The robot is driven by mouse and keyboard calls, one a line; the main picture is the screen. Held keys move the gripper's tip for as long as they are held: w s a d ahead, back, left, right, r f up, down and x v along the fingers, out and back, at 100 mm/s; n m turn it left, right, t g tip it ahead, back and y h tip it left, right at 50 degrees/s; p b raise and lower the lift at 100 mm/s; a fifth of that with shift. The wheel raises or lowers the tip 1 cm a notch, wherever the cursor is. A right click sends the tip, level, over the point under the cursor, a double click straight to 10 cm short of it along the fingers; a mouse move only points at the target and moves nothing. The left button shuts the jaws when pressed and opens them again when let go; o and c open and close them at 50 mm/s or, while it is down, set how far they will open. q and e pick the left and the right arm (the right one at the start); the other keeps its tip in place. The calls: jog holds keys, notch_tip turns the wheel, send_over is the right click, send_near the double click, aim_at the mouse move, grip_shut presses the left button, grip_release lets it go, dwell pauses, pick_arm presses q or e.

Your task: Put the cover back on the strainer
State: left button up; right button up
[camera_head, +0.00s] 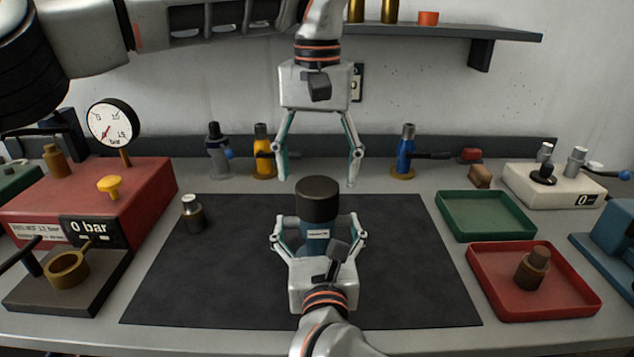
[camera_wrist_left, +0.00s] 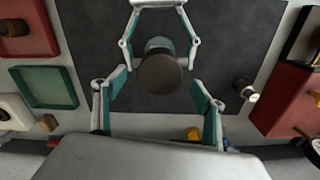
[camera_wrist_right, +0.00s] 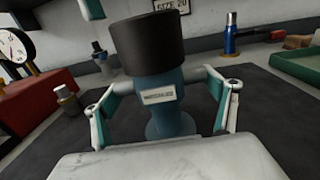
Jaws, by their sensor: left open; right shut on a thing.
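The strainer (camera_head: 317,243) is a blue body with a white label, standing upright on the dark mat. A dark cylindrical cover (camera_head: 317,198) sits on its top; whether it is fastened I cannot tell. My right gripper (camera_head: 317,247) is shut on the blue body, with a finger on each side, as the right wrist view of the strainer (camera_wrist_right: 168,112) shows. My left gripper (camera_head: 318,182) is open and points down, above and behind the cover. In the left wrist view the cover (camera_wrist_left: 160,75) appears between and beyond its open fingers, not touched.
The dark mat (camera_head: 215,275) is mostly clear, with a small metal-and-black fitting (camera_head: 192,214) at its left. A red gauge box (camera_head: 140,190) stands left. A green tray (camera_head: 485,215) and a red tray (camera_head: 560,300) holding a brown part (camera_head: 532,268) lie right.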

pick_arm(q)
jog(key=shift+r, duration=0.3)
jog(key=shift+c, duration=0.4)
